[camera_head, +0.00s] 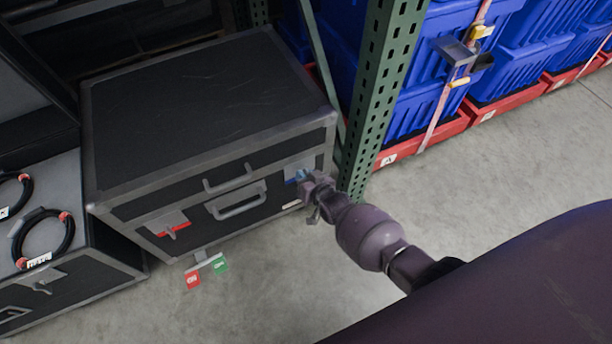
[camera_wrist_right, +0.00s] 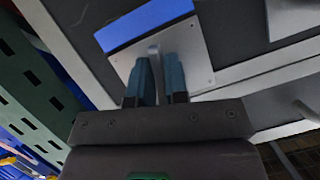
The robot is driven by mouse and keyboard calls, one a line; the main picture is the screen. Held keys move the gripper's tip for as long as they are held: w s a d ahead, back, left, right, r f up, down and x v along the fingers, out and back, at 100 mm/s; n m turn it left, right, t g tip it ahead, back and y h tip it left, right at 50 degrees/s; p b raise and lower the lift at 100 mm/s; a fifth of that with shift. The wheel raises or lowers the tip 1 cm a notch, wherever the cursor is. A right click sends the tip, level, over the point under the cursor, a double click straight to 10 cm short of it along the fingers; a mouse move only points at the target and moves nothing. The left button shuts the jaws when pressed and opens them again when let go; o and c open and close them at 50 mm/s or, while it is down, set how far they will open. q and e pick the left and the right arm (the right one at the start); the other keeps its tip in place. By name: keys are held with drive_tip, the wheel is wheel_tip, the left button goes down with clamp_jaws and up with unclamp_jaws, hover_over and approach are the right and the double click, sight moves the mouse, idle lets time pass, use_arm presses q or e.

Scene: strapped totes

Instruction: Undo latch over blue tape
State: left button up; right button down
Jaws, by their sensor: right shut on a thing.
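The black case (camera_head: 205,125) with grey metal edges stands closed on the floor. On the right of its front is a metal latch plate (camera_wrist_right: 195,62) with a strip of blue tape (camera_wrist_right: 148,24) along it. My right gripper (camera_head: 305,182) is at this plate. In the right wrist view its two blue-grey fingers (camera_wrist_right: 160,75) are shut on the small latch lever (camera_wrist_right: 154,50), which stands out from the plate. In the head view the gripper hides most of this latch. A second latch (camera_head: 172,231) with red tape is at the left of the front. My left gripper is not in view.
A green perforated rack post (camera_head: 380,90) stands close to the right of the case. Blue totes (camera_head: 430,80) on red bases are behind it. An open case (camera_head: 65,245) with coiled cables is at the left. Red and green tags (camera_head: 220,266) are at the front. Floor at right is clear.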

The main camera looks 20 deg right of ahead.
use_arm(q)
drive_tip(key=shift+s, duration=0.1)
use_arm(e)
drive_tip(key=shift+n+h, duration=0.7)
drive_tip(key=shift+n, duration=0.3)
drive_tip(key=c, duration=1.2)
unclamp_jaws()
drive_tip(key=shift+c, duration=0.2)
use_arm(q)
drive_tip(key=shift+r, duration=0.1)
